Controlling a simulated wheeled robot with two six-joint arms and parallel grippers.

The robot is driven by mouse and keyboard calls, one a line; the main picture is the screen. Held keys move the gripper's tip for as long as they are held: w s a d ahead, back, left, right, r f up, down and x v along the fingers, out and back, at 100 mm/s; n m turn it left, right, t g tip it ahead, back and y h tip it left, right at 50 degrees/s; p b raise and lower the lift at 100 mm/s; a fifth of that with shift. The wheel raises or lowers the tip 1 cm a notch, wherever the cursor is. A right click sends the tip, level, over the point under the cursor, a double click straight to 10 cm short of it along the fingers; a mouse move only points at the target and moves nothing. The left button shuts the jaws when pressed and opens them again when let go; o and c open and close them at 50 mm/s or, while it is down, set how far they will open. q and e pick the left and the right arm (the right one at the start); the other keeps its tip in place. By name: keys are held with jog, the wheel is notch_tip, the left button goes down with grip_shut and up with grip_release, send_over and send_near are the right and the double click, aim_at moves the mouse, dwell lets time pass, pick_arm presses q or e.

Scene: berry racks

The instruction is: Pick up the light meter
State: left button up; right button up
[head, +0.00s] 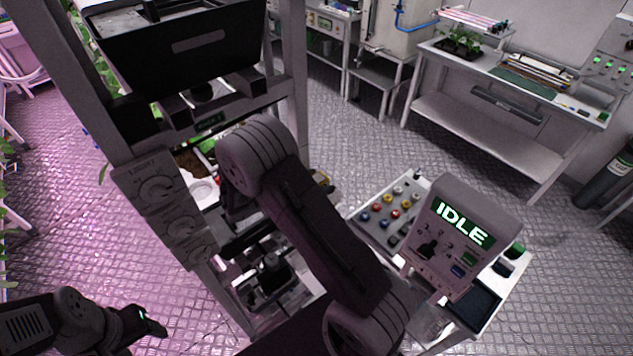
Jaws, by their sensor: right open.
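I cannot make out a light meter for certain in the head view. My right arm rises from the bottom middle and bends down at its elbow, covering part of the rack. My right gripper (268,278) is low inside the rack frame, dark and partly hidden. It is open, and I see nothing held in it. My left gripper (150,324) is at the lower left, over the bare floor. Its finger gap does not show clearly.
A grey rack post with a knob panel (160,205) stands left of my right arm. A console reading IDLE (458,235) stands at right, beside a panel of coloured buttons (392,213). A white bench (490,125) is at the back right. Patterned floor lies open between.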

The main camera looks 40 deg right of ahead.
jog(key=shift+s+d, duration=0.1)
jog(key=shift+s, duration=0.1)
jog(key=shift+w, duration=0.1)
grip_shut()
